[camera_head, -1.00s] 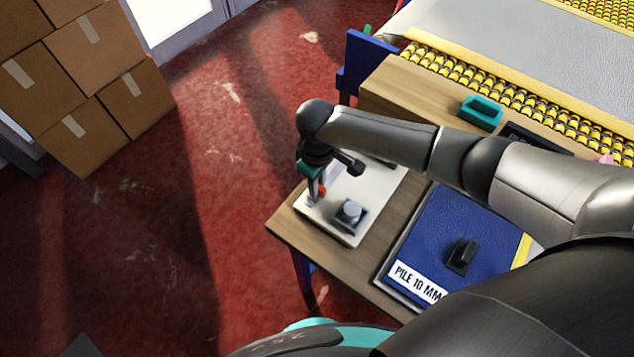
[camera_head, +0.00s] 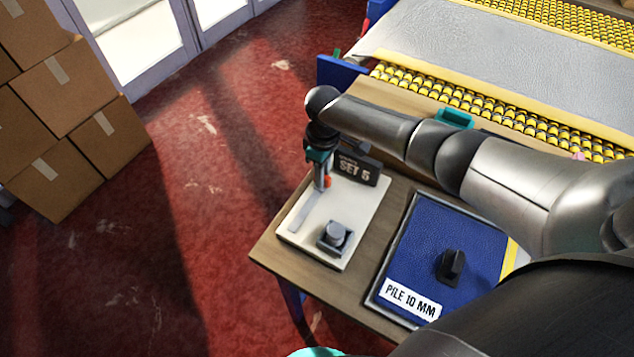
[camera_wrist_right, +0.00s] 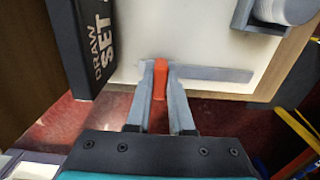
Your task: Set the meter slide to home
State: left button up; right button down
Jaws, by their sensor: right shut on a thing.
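The meter is a pale plate (camera_head: 347,219) on the wooden bench, with a grey straight track (camera_head: 302,212) along its left side and a dark sign reading "SET 5" (camera_head: 357,169) at its far end. The red-orange slide tab (camera_head: 327,182) is near the sign end of the track. My right gripper (camera_head: 322,178) is shut on this tab. In the right wrist view, the fingers (camera_wrist_right: 160,85) flank the tab (camera_wrist_right: 160,80), and bare track (camera_wrist_right: 215,73) runs to the right. The dark "DRAW SET" sign (camera_wrist_right: 88,45) is at left; its digit is cut off. My left gripper is out of view.
A grey round knob (camera_head: 334,235) in a dark mount sits on the plate's near part. A blue panel (camera_head: 420,245) with a black handle and a "PILE 10 MM" label lies to the right. Cardboard boxes (camera_head: 75,90) are stacked at left. Red floor lies between.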

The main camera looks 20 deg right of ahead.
jog(key=shift+w+d+r, duration=0.1)
jog(key=shift+w+d, duration=0.1)
jog(key=c, duration=0.8)
grip_release()
jog(key=shift+r, duration=0.35)
notch_tip(320, 180, up, 14)
jog(key=p, duration=0.3)
jog(key=shift+r, duration=0.25)
jog(key=shift+s+f, duration=0.1)
